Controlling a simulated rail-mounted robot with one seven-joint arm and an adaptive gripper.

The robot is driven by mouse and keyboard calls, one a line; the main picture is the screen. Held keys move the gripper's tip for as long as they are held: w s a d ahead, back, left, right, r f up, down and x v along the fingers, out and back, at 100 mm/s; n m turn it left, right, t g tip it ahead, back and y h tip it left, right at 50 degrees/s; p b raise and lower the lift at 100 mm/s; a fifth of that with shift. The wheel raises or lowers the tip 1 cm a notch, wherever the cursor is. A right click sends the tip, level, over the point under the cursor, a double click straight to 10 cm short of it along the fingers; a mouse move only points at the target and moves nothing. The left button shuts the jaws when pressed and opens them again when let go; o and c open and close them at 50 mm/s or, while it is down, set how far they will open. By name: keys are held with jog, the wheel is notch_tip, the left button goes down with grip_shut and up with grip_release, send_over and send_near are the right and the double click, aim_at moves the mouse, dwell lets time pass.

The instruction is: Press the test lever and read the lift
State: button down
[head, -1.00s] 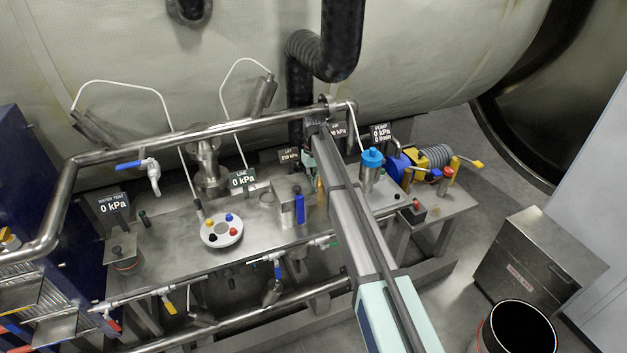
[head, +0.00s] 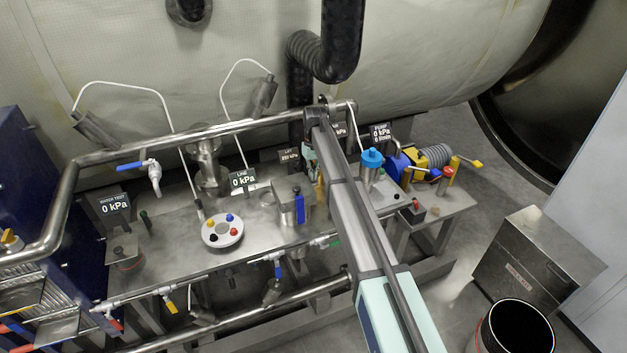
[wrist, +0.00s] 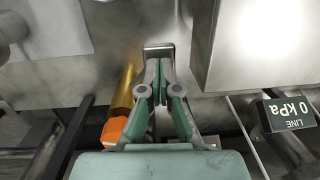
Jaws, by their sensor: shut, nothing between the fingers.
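My gripper (wrist: 159,98) is shut and empty, its green fingers together in the wrist view. Its tips are at a small upright metal tab (wrist: 158,52), which may be the test lever; I cannot tell whether they touch. A brass cylinder (wrist: 124,92) with an orange end (wrist: 113,130) lies just left of the fingers. In the head view my gripper (head: 309,158) is partly hidden by my arm, above the bench beside a steel box (head: 287,200). A small dark display (head: 289,156), perhaps the lift readout, shows a kPa figure too small to read surely.
The LINE display (head: 242,179) and WATER TEST display (head: 113,203) both read 0 kPa. A blue handle (head: 299,208) stands at the box's front. A steel rail (head: 215,131) crosses above the bench. A white disc (head: 222,243) with coloured knobs lies left.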

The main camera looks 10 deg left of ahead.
notch_tip(320, 180, up, 7)
jog(key=p, duration=0.2)
jog(key=shift+w+p, duration=0.3)
jog(key=shift+p, duration=0.05)
dwell(0.5)
